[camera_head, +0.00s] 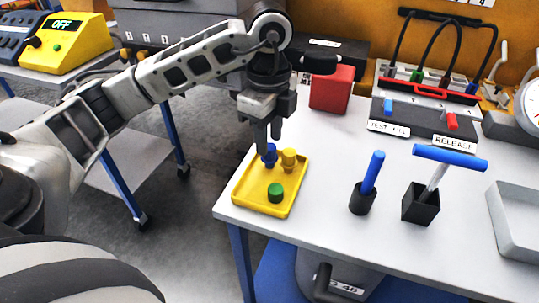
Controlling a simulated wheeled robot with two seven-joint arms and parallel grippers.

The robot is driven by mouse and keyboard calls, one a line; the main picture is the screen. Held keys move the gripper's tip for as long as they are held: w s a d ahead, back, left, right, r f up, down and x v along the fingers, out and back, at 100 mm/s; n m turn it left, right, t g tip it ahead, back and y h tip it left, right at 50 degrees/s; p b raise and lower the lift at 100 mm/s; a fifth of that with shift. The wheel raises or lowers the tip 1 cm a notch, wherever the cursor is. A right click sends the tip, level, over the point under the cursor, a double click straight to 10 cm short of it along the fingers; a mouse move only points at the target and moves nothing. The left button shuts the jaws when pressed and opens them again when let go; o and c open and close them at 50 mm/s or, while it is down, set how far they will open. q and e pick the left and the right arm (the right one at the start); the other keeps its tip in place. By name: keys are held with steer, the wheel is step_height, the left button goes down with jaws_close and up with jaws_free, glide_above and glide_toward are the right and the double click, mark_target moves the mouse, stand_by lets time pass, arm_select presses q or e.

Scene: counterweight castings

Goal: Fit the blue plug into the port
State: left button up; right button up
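The blue plug (270,158) stands in the yellow tray (242,197) at the front left of the white table. A yellow plug (289,157) stands close on its right, and a green one (275,192) is nearer the tray's front. My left gripper (269,145) points down, with its fingertips at the top of the blue plug. I cannot tell whether the fingers are closed on it, as they partly hide it. I cannot clearly make out the port. A white panel with cables (419,91) at the back may hold it. My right gripper is not in view.
A red block (331,89) stands behind the tray. A grey panel (420,120) has blue and red levers. A blue-handled tool (373,172) and a blue T-handle (449,158) stand in black holders on the right. Bare table lies between tray and holders.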

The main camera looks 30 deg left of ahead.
mark_target(270, 157)
arm_select(q)
step_height(270, 157, down, 5)
steer(key=shift+w+a+r, duration=0.1)
steer(key=shift+w, duration=0.05)
steer(key=c, duration=0.5)
steer(key=shift+r, duration=0.1)
steer(key=shift+c, duration=0.2)
